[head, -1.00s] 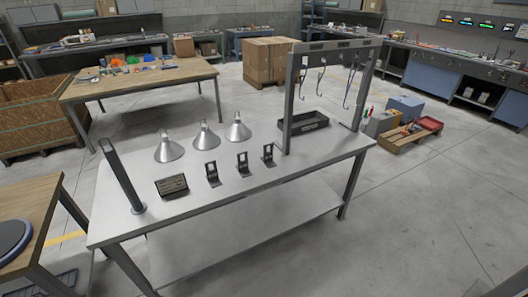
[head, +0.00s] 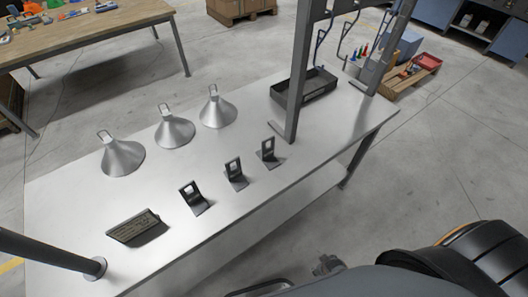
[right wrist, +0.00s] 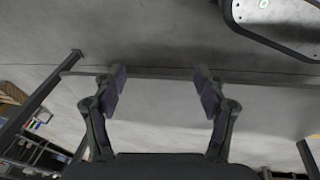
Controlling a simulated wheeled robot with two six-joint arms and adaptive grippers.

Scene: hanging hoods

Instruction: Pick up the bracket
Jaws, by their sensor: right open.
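Three dark L-shaped brackets stand upright in a row near the front edge of the grey table in the head view: a left bracket (head: 194,198), a middle bracket (head: 235,174) and a right bracket (head: 268,153). Each has an opening in its upright plate. Nothing touches them. My right gripper (right wrist: 162,92) is open and empty in the right wrist view, its two fingers wide apart. No bracket shows between them. My left gripper is not in view.
Three silver cone hoods (head: 174,130) stand behind the brackets on the table (head: 120,197). A dark plaque (head: 134,227) lies at left, near a post (head: 50,250). A black tray (head: 304,91) and a frame (head: 300,75) with hanging hooks stand at right.

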